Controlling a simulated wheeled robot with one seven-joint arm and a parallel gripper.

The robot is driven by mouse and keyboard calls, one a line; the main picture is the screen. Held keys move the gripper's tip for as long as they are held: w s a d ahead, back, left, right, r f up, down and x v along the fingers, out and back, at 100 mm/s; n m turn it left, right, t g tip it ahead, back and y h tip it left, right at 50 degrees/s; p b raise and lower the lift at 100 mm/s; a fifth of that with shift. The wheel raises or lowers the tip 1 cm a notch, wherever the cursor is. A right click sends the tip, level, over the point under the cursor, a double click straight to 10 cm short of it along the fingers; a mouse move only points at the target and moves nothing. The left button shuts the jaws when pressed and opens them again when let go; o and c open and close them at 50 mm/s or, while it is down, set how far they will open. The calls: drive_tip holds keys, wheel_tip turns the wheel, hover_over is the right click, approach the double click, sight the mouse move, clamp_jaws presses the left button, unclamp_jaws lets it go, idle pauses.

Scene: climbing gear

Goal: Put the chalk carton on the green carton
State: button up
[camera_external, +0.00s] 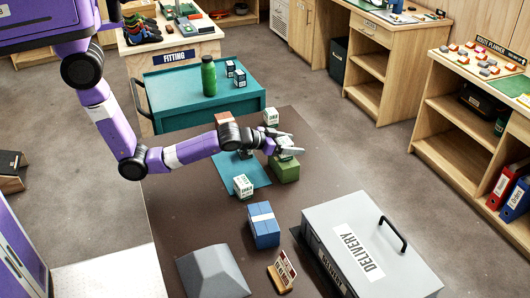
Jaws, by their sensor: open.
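The green carton (285,172) stands on the dark brown table, right of a teal mat. A small white carton with dark green marks (286,142) appears to rest on top of it, partly hidden by my gripper; I take it for the chalk carton, but its label is too small to read. My gripper (296,143) is open, with its fingers on either side of this small carton. Whether the fingers touch it cannot be told.
Similar small cartons stand on the mat (243,186) and behind my gripper (271,116). A blue carton (263,225), a grey sloped block (212,272), a small sign (282,272) and the grey delivery box (318,240) are nearer. A teal cart (180,93) stands behind.

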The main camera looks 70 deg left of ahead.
drive_tip(key=shift+r, duration=0.15)
drive_tip(key=v, duration=1.2)
drive_tip(key=shift+m+h, duration=0.3)
drive_tip(key=shift+h, duration=0.3)
drive_tip(key=s+a+f, duration=0.2)
drive_tip(key=s, duration=0.4)
drive_tip(key=s+a+f, duration=0.1)
drive_tip(key=s+f, duration=0.2)
drive_tip(key=s, duration=0.3)
drive_tip(key=s+a+f, duration=0.2)
drive_tip(key=s, duration=0.4)
drive_tip(key=shift+a+f, duration=0.2)
drive_tip(key=shift+a, duration=0.15)
drive_tip(key=s+a+r, duration=0.3)
drive_tip(key=s, duration=0.5)
drive_tip(key=s+a+r+t+y, duration=0.1)
drive_tip(key=s+a+r, duration=0.2)
drive_tip(key=s, duration=0.5)
drive_tip(key=shift+a+r, duration=0.15)
drive_tip(key=shift+r, duration=0.15)
